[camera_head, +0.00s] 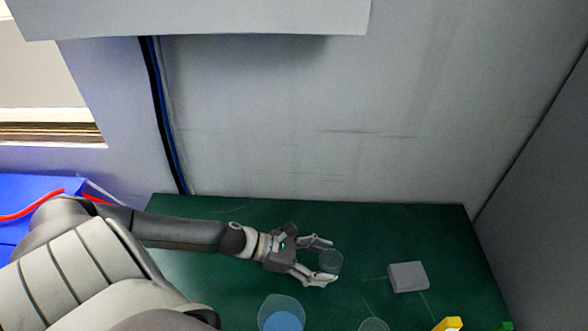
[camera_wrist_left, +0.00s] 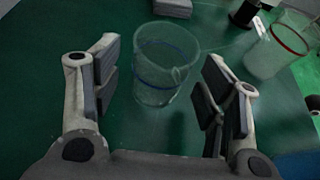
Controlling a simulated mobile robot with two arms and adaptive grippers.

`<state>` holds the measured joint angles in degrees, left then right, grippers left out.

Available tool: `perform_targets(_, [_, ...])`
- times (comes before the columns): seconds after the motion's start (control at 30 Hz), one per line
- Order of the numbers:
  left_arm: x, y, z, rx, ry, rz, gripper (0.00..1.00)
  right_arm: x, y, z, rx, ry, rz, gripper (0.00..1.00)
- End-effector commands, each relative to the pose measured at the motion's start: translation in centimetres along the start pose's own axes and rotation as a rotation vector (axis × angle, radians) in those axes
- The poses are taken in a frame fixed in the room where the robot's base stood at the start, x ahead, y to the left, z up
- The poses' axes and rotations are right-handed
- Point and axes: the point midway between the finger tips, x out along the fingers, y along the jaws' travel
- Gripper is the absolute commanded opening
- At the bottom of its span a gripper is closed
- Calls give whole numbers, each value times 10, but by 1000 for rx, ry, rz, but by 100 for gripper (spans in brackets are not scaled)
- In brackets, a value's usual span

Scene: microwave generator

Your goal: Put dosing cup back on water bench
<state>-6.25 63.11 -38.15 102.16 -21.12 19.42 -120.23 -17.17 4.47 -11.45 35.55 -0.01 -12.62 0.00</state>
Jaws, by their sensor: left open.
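A clear cup, which looks like the dosing cup (camera_head: 331,263), stands upright on the green bench top (camera_head: 220,290). In the left wrist view the cup (camera_wrist_left: 162,75) is see-through with a blue ring around it. My left gripper (camera_head: 332,260) is open, with its fingers on either side of the cup. In the left wrist view the left gripper (camera_wrist_left: 163,85) shows gaps between both finger pads and the cup. My right gripper is not in view.
A clear container with blue contents (camera_head: 282,316) stands at the front. Another clear cup (camera_head: 374,325) is cut off at the bottom edge. A grey block (camera_head: 408,277) lies to the right. A red-ringed clear cup (camera_wrist_left: 278,50) shows in the wrist view. The back wall (camera_head: 320,120) bounds the bench.

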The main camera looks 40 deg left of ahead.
Motion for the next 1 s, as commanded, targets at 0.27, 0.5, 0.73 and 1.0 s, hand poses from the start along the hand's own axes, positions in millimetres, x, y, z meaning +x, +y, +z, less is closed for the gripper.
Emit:
perform_targets(0.27, [-31,-1,-1,-2,3,-1,67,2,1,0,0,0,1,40])
perform_targets(0.5, [-54,-1,1,-1,2,-3,67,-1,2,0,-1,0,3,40])
perform_targets(0.73, [-71,0,1,0,0,-2,67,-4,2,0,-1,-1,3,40])
perform_targets(1.0, [-77,0,1,2,-1,-2,67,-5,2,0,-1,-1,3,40])
